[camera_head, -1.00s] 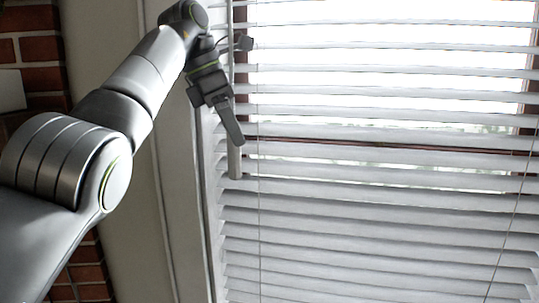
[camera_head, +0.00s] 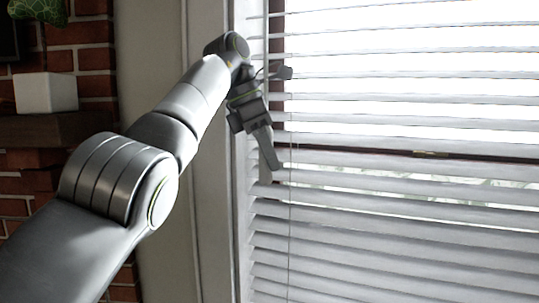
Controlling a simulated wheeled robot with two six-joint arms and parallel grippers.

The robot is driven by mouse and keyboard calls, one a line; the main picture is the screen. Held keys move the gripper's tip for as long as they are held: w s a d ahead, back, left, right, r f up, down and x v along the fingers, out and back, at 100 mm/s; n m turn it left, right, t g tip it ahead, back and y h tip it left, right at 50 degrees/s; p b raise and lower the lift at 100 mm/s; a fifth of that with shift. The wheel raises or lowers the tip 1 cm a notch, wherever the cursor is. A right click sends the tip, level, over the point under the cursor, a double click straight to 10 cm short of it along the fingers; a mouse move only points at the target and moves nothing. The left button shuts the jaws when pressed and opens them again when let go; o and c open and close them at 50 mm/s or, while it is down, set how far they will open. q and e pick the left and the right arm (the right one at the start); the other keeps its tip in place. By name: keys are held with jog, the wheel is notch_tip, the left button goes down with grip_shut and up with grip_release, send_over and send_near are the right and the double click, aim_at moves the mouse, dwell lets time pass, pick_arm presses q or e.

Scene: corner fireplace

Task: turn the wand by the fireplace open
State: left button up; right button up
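The wand (camera_head: 265,167) is a thin pale rod hanging upright at the left edge of the white blinds (camera_head: 400,222). My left gripper (camera_head: 270,158) comes in from the left and points down at the wand. Bright gaps show between the upper slats, and the lower slats look closer together. My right gripper is not in view.
A pale window frame (camera_head: 212,215) runs upright left of the blinds. A thin cord (camera_head: 290,215) hangs before the slats.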

pick_arm(q)
jog(key=c, duration=0.5)
jog(key=shift+d+r+m+g+p, duration=0.15)
jog(key=shift+m+g+p, duration=0.15)
jog(key=shift+m+p, duration=0.55)
jog(key=shift+c, duration=0.2)
jog(key=shift+s+m+g+p, duration=0.1)
jog(key=shift+m+g+p, duration=0.2)
jog(key=shift+m+p, duration=0.2)
jog(key=shift+f, duration=0.2)
jog(key=o, duration=1)
jog(key=shift+r, duration=0.1)
